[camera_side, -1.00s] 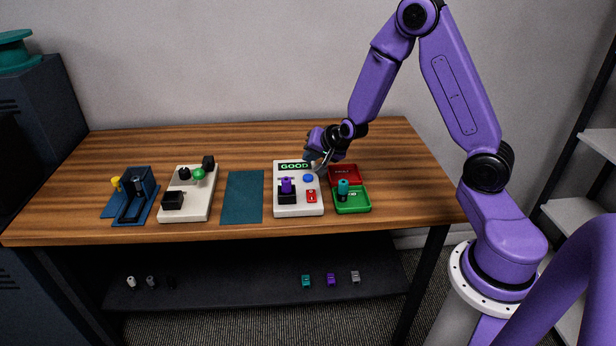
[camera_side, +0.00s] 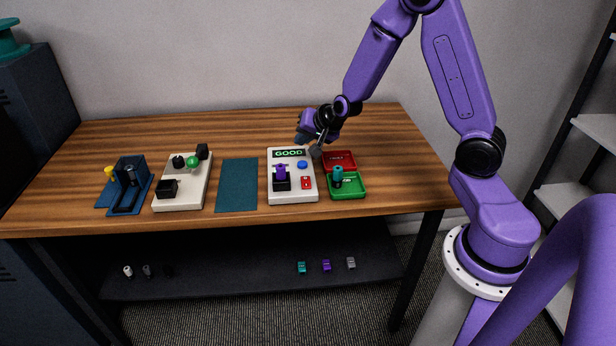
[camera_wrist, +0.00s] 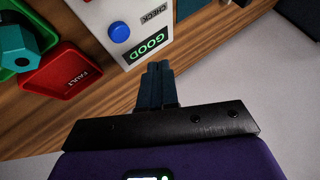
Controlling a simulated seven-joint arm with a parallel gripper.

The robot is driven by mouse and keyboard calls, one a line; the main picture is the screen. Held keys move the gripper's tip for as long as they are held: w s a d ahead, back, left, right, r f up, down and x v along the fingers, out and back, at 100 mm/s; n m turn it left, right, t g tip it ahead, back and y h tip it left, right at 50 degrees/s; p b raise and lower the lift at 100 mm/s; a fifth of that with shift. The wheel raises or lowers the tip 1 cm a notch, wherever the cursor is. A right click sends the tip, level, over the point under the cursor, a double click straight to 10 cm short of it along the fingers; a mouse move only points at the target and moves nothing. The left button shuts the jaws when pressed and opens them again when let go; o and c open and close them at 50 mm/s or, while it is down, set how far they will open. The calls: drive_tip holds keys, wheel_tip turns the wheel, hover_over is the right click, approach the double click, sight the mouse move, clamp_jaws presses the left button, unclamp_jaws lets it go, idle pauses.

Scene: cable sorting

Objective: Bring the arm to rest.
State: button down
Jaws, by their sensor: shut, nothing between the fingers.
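My gripper (camera_side: 316,152) hangs above the back right corner of the white tester, apart from the things below. In the wrist view its two dark fingers (camera_wrist: 158,68) are together with nothing between them. The tester (camera_side: 274,196) shows GOOD on its display, which also shows in the wrist view (camera_wrist: 147,44). A purple connector (camera_side: 281,172) stands in the tester's black socket.
The green tray (camera_side: 355,191) holds a teal connector (camera_side: 338,175); the red FAULT tray (camera_side: 350,158) behind it looks empty. A teal mat (camera_side: 237,185), a white fixture (camera_side: 198,195) and a blue holder (camera_side: 119,206) stand left. The table behind them is clear.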

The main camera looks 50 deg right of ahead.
drive_tip(key=s+a+r+n+g+y, duration=0.2)
drive_tip(key=s+a+n+g, duration=0.1)
drive_tip(key=s+a+n, duration=0.4)
drive_tip(key=s+a+r+n+g+y, duration=0.2)
drive_tip(key=s+a+n, duration=0.2)
drive_tip(key=s+a, duration=0.5)
drive_tip(key=s+d+r+n+g+h, duration=0.1)
drive_tip(key=s+r+n+g, duration=0.1)
drive_tip(key=s+n, duration=0.4)
drive_tip(key=s+d+r+n+g+h, duration=0.1)
drive_tip(key=s+n, duration=0.4)
drive_tip(key=s, duration=0.7)
drive_tip(key=shift+r+n+g+h, duration=0.3)
drive_tip(key=shift+r+n+g, duration=0.1)
drive_tip(key=shift+r, duration=0.3)
